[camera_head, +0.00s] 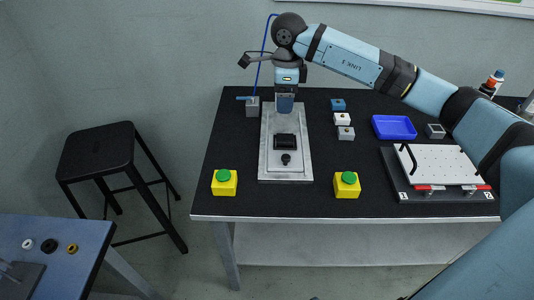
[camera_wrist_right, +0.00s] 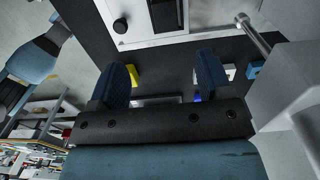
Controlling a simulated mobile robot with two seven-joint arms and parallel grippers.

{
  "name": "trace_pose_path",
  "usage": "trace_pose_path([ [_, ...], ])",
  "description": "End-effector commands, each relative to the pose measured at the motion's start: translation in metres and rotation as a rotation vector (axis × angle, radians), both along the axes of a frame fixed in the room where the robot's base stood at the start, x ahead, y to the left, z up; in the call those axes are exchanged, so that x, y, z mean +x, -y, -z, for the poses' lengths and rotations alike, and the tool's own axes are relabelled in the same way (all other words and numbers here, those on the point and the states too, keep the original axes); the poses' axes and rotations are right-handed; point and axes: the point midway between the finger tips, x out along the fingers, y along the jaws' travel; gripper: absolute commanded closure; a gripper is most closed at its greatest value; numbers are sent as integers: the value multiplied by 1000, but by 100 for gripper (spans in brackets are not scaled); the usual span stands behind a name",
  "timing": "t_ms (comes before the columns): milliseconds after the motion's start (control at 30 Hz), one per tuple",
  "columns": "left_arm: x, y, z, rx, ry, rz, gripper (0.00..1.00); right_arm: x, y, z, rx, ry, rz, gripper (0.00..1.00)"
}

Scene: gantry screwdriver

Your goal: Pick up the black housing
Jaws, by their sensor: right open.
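The black housing (camera_head: 285,142) is a small dark block on the silver fixture plate (camera_head: 271,172) in the middle of the dark table. A small black knob (camera_head: 286,159) sits in front of it. My right gripper (camera_head: 285,108) hangs pointing down over the rear part of the plate, behind the housing and apart from it. In the right wrist view its two blue fingers (camera_wrist_right: 162,76) are spread with nothing between them. The housing (camera_wrist_right: 165,14) shows at the top edge there, partly cut off, beyond the fingertips. My left gripper is not in view.
Two yellow boxes with green buttons, left (camera_head: 224,183) and right (camera_head: 346,185), flank the plate's front. A grey block (camera_head: 252,107) stands at its left rear. Small blocks (camera_head: 343,119), a blue tray (camera_head: 394,127) and a white board (camera_head: 435,165) lie to the right.

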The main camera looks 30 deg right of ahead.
Motion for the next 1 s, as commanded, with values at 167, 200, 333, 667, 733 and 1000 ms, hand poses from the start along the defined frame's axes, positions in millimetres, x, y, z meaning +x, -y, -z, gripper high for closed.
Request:
trace_pose_path([
  [167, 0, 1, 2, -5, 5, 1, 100, 1, 7, 19, -28, -1, 6, 28],
  [200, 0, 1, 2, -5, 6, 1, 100, 1, 6, 27, -27, -1, 6, 28],
  [333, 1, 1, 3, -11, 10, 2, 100, 1, 6, 54, -24, -1, 6, 28],
  [667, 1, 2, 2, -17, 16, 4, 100, 2, 5, 85, -22, 2, 5, 28],
  [733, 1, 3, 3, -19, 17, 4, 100, 2, 4, 90, -22, 2, 4, 28],
  [1000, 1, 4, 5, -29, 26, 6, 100, 5, 1, 128, -21, 0, 5, 28],
])
